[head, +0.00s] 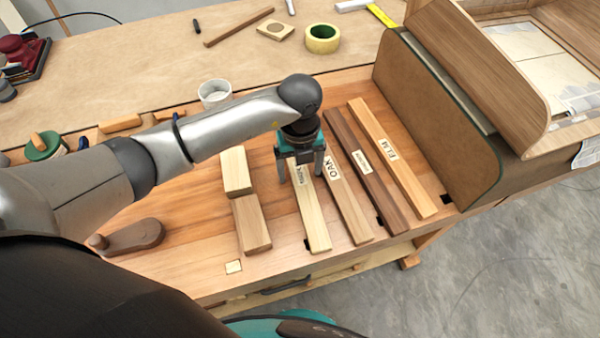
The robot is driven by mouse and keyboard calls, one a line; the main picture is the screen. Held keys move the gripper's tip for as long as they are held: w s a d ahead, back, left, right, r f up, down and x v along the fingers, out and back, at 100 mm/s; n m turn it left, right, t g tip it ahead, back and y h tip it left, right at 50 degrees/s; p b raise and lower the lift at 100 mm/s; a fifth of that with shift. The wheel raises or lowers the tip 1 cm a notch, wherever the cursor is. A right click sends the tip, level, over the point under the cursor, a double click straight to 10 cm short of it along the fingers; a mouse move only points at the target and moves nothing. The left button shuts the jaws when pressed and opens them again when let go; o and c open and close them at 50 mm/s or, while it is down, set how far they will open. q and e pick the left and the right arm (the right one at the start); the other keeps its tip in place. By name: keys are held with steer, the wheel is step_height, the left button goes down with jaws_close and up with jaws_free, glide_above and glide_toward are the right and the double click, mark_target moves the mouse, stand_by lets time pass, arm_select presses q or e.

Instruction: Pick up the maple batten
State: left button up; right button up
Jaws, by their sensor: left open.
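The maple batten (314,222) is a long pale strip lying on the workbench, leftmost in a row of labelled battens. Its label is partly hidden and hard to read. My left gripper (301,177) points down over the upper part of this batten, one finger on each side of it. The jaws are open, and I cannot tell whether the fingers touch the wood. The gripper body hides the batten's far end. My right gripper is out of view.
The oak batten (350,208) lies close on the right, then a dark walnut-coloured batten (378,190) and the elm batten (398,168). Two pale blocks (252,224) lie to the left. A brown upright panel (435,120) stands at the right.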

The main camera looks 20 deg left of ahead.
arm_select(q)
steer(key=shift+c, duration=0.2)
jaws_close()
stand_by(0.5)
